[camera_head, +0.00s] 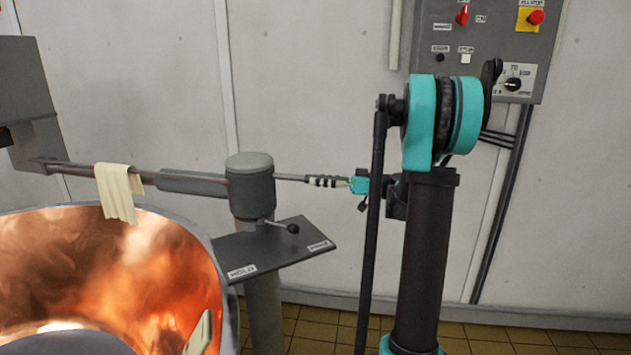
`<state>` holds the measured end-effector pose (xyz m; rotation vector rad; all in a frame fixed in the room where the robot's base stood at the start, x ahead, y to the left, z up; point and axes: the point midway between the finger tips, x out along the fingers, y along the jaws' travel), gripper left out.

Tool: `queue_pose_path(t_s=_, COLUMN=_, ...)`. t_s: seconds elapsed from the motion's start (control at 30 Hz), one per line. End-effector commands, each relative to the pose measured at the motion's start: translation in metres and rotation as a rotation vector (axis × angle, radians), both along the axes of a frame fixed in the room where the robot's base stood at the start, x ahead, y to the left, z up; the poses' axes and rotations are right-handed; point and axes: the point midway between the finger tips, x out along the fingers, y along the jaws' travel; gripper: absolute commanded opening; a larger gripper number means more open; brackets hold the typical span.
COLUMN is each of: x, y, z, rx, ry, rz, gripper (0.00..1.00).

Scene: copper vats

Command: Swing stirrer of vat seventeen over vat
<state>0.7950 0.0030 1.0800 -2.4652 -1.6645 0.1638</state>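The stirrer's grey swing arm (195,182) runs left from a grey post (250,190) to a dark box-shaped head (22,85) at the left edge. The arm passes above the far rim of the copper vat (110,255). No vat number is readable. A thin rod (290,178) runs right from the post.
A pale cloth (118,190) hangs over the swing arm. A grey control box (475,45) with a red switch and a red button is on the wall behind my arm. A pale piece (198,333) shows inside the vat's right side. Tiled floor (315,325) shows right of the post.

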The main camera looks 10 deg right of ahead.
Motion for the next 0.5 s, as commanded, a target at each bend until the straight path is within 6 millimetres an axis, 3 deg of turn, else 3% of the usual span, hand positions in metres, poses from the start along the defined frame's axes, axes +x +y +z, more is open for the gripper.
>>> queue_pose_path(t_s=0.2, x=0.006, y=0.015, z=0.000, rx=0.000, ry=0.000, rz=0.000, gripper=0.39)
queue_pose_path(t_s=0.5, x=0.007, y=0.016, z=0.000, rx=0.000, ry=0.000, rz=-0.001, gripper=0.39)
